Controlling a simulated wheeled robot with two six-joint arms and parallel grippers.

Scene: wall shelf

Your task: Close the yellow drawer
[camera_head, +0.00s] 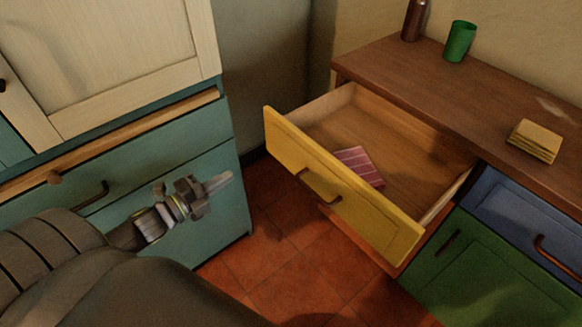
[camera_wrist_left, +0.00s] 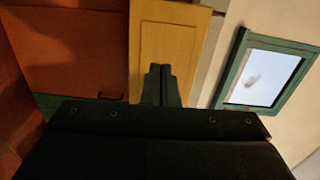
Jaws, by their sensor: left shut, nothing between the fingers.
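The yellow drawer (camera_head: 345,193) stands well open from the wooden-topped counter, in the middle of the head view. Its front carries a dark bar handle (camera_head: 318,187). A pink striped cloth (camera_head: 360,166) lies inside it. My left gripper (camera_head: 219,182) is shut and empty, to the left of the drawer front and apart from it, in front of the teal cabinet. In the left wrist view the shut fingers (camera_wrist_left: 162,72) appear against a yellow panel (camera_wrist_left: 165,45), likely the drawer front; whether they touch it cannot be told. My right gripper is not in view.
On the counter (camera_head: 400,75) are a green cup (camera_head: 459,41), a brown bottle (camera_head: 414,20) and a yellow stack (camera_head: 535,141). Red floor tiles (camera_head: 290,260) are clear between the cabinets.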

